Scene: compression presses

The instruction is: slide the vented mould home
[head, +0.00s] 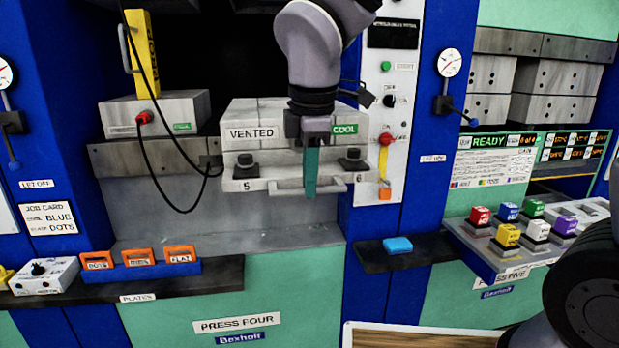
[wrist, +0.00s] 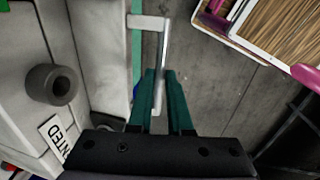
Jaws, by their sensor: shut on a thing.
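The vented mould (head: 253,113) is a pale grey block with a "VENTED" label and a green "COOL" label. It juts out from the dark opening of press four, on a front plate marked 5 and 6 with two black knobs. A bar handle (head: 272,188) runs along its front. My gripper (head: 311,190) has teal fingers and is in front of the mould, shut on the handle. In the wrist view the handle (wrist: 160,60) passes between the two teal fingers (wrist: 160,100). The mould's rear is hidden inside the press.
A grey block (head: 155,113) with a yellow upright piece and a black cable stands left of the mould. The grey ledge (head: 225,240) below is clear. Shelves with orange plates (head: 138,257) and coloured blocks (head: 507,235) flank it. A wooden-topped tray (head: 420,338) is low in front.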

